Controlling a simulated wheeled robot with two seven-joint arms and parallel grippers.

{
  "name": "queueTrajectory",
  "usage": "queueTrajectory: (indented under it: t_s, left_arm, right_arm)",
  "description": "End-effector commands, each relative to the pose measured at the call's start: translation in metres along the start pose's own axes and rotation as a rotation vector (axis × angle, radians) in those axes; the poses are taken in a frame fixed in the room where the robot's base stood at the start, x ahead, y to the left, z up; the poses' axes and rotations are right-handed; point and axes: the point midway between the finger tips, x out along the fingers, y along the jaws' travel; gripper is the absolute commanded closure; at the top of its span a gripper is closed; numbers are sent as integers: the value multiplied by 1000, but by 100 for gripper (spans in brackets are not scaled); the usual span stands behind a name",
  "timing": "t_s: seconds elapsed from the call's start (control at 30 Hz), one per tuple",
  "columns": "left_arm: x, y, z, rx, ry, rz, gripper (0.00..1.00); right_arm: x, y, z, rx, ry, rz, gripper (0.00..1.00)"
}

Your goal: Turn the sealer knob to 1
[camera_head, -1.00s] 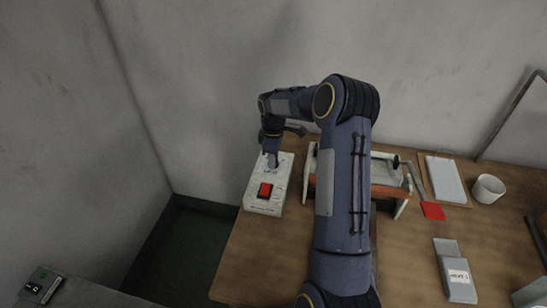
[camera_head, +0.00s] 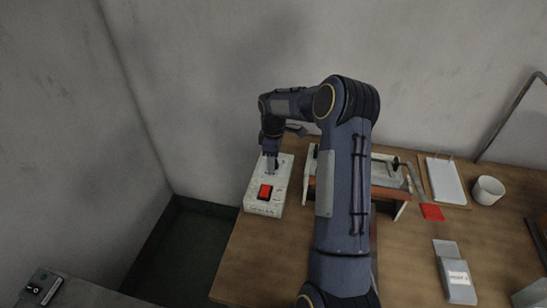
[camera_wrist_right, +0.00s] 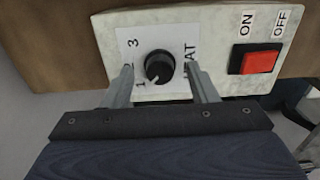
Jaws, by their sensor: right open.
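The sealer control box (camera_head: 282,183) is white and stands at the table's back left. In the right wrist view its black round knob (camera_wrist_right: 159,66) sits on a white dial plate with printed numbers, 3 above left and 1 at lower left. The knob's light pointer mark is at its lower left, toward the 1. My right gripper (camera_wrist_right: 162,84) is open, with one finger on each side of the knob and gaps between. In the head view the right gripper (camera_head: 270,166) reaches down over the box's far end and hides the knob. My left gripper is out of view.
A red switch (camera_head: 265,192) marked ON and OFF is on the same box, and shows close by in the wrist view (camera_wrist_right: 255,62). The sealer frame (camera_head: 385,172), a white cup (camera_head: 488,190) and a red card (camera_head: 432,211) are farther right.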

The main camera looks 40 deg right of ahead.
Motion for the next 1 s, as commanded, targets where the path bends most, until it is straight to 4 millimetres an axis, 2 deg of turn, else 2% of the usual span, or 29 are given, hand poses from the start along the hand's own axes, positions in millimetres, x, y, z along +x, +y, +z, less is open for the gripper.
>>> queueTrajectory:
  t_s: [0.3, 0.43, 1.0]
  left_arm:
    - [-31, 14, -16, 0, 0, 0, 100]
    - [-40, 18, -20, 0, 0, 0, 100]
    - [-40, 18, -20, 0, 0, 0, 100]
  right_arm:
    - [-55, 0, 0, 0, 1, 2, 47]
    - [-72, 1, 0, 0, 1, 3, 47]
    - [-74, 0, 0, 0, 1, 2, 47]
